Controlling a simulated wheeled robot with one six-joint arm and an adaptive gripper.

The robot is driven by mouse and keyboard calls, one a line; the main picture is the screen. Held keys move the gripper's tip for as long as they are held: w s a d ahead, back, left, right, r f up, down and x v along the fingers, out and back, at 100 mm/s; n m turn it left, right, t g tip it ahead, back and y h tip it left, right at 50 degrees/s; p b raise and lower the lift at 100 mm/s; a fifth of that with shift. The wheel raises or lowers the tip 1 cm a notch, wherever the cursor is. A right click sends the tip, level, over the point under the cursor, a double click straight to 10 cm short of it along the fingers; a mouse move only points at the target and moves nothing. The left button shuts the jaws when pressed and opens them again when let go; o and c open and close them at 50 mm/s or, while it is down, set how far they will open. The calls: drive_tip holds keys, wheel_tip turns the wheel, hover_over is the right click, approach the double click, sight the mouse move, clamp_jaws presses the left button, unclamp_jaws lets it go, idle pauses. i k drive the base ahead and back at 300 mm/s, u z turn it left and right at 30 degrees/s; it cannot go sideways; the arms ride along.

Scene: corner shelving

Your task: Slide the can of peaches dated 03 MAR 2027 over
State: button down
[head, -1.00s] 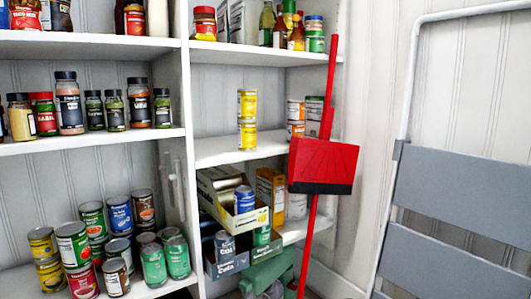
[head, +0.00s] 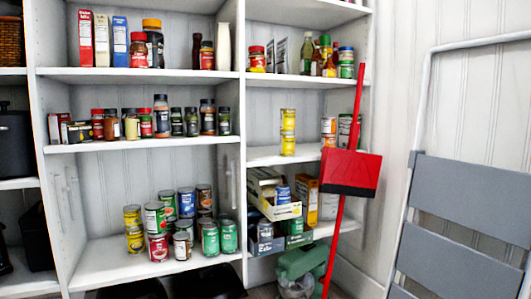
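No date can be read on any can, so I cannot tell which one is dated 03 MAR 2027. Two yellow-labelled cans, an upper one (head: 288,119) and a lower one (head: 288,143), are stacked upright on the right bay's middle shelf (head: 262,156). Another yellow can (head: 132,215) sits on a second yellow can (head: 135,240) at the left of the can group on the left bay's lower shelf. Whether any of these holds peaches is too small to tell. My gripper is not in view.
A red broom or dustpan (head: 350,170) stands before the right bay's right side, partly covering cans there. A folded grey step ladder (head: 465,195) leans at the right. Cartons with cans (head: 275,205) fill the right lower shelf. The left lower shelf (head: 105,262) has bare room.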

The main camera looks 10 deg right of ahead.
sight(287, 140)
drive_tip(key=u, duration=0.45)
drive_tip(key=i, duration=0.6)
drive_tip(key=u, duration=0.3)
